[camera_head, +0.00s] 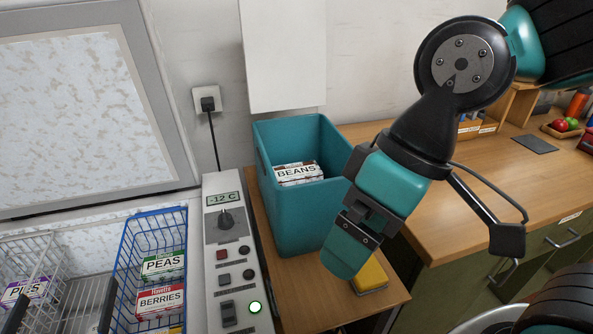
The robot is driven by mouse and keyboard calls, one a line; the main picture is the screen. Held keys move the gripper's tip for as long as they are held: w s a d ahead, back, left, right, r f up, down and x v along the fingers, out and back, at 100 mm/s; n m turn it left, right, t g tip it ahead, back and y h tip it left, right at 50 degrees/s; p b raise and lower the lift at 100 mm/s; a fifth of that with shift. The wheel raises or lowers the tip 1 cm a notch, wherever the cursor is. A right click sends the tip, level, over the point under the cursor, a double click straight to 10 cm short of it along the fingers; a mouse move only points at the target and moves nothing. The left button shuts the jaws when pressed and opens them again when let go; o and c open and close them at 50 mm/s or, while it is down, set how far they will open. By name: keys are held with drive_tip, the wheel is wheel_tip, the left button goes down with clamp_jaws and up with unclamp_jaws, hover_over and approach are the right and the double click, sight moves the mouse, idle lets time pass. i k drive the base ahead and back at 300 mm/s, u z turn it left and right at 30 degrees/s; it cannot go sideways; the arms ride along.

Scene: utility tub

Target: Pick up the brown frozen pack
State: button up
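A pack with a white label reading BEANS and dark brown edges (299,174) lies inside the teal tub (287,222). Its lower part is hidden by the tub's near wall. It is the only brown pack that I can make out. My gripper (346,256) hangs outside the tub, in front of its right side, and points down. It is apart from the BEANS pack. Only one broad teal finger face shows, so I cannot tell whether it is open, and I see nothing held in it.
The open freezer at left holds a blue wire basket (119,262) with PEAS (163,265) and BERRIES (160,302) packs. A PIES pack (24,291) lies in a white basket. A control panel (231,240) stands beside the tub. A yellow object (371,277) lies beyond my gripper.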

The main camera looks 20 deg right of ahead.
sight(290, 174)
drive_tip(key=k, duration=1.25)
drive_tip(key=z, duration=0.9)
drive_tip(key=i, duration=1.25)
drive_tip(key=u, duration=0.85)
drive_tip(key=i, duration=0.4)
drive_tip(key=u, duration=0.4)
